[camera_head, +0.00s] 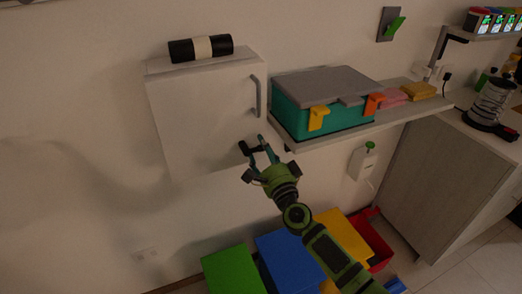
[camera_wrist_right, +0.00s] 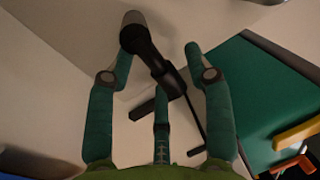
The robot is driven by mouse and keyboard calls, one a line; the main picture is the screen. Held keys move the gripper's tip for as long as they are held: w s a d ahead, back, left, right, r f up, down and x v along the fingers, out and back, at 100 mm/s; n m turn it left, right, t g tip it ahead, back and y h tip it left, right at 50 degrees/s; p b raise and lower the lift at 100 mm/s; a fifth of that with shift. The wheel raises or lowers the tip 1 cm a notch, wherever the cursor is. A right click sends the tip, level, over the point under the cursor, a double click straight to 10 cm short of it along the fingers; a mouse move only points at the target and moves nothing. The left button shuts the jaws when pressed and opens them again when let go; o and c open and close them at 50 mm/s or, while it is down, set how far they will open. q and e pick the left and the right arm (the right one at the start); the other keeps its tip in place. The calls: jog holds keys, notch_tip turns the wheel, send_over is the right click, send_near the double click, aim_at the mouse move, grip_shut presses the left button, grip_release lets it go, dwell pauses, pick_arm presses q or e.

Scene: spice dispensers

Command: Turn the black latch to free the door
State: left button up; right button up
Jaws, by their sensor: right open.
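A white wall cabinet (camera_head: 205,115) has a closed-looking door with a grey vertical handle (camera_head: 257,96) on its right side. The small black latch (camera_head: 244,148) is at the door's lower right corner. My right gripper (camera_head: 261,152), with green fingers, is just beside the latch, its fingers apart. In the right wrist view, a black part that looks like the latch (camera_wrist_right: 152,60) lies between the spread fingertips (camera_wrist_right: 160,54). I cannot tell whether a finger touches it. My left gripper is not in view.
A teal box (camera_head: 325,115) with a grey lid and yellow and orange clasps stands on a shelf (camera_head: 345,131) right of the cabinet. A black-and-white cylinder (camera_head: 201,48) lies on the cabinet. Green (camera_head: 233,270), blue (camera_head: 288,258) and yellow (camera_head: 343,236) bins are below.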

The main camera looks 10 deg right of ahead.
jog(key=shift+w+r, duration=0.1)
grip_shut()
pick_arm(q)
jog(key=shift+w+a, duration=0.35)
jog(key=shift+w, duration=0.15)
